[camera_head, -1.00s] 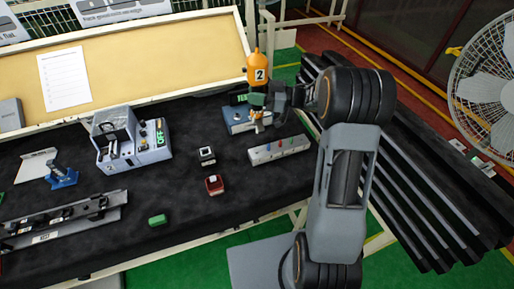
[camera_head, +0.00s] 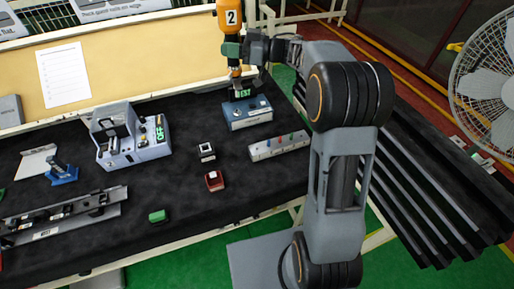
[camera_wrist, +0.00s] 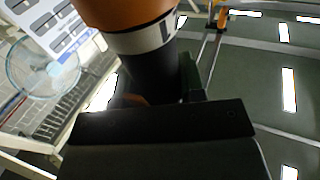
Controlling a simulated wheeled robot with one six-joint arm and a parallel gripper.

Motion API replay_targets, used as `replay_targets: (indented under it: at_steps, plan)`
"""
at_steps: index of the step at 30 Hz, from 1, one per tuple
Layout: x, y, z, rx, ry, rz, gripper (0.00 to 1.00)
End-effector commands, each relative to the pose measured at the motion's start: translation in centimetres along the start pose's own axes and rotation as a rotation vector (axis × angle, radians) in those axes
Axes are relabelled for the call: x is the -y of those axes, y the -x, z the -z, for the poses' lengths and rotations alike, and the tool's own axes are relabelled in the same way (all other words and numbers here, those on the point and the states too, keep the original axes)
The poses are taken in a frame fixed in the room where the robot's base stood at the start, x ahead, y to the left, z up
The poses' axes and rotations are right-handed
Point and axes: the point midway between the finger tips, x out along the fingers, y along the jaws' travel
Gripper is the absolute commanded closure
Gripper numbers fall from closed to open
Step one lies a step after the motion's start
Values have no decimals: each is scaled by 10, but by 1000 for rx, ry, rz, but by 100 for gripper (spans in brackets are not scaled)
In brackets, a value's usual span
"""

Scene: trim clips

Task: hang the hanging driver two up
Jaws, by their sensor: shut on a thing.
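The hanging driver two (camera_head: 230,18) has an orange body with a white "2" label and a dark lower part. In the head view it stands roughly upright, and its top is cut off by the frame edge. My gripper (camera_head: 236,50) is shut on its dark section, below the label. The driver's lower end shows just under the gripper, in front of the blue-grey test box. In the wrist view the driver's orange body and white band (camera_wrist: 140,40) fill the top middle, with the dark part between the fingers. No hanger or hook for it is clearly visible.
The blue-grey test box (camera_head: 247,114) is on the black bench mat, below the driver. A blue-grey machine marked OFF (camera_head: 132,140) stands left. A tan board (camera_head: 150,65) rises behind. A fan (camera_head: 488,90) stands far right.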

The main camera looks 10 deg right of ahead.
Motion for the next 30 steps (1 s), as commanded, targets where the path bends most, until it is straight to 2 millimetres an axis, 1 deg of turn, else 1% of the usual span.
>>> replay_targets:
  at_steps: [1,2,6,10,26,27,30]
  plan:
    - [-2,-7,-1,0,0,4,100]
    - [-3,-10,-1,0,-1,3,100]
    - [-3,-10,12,-1,3,0,100]
    - [-3,-10,18,-1,1,0,100]
    - [-3,-10,19,0,0,0,100]
    - [-3,-10,19,0,0,0,60]
    - [-3,-10,19,0,0,0,51]
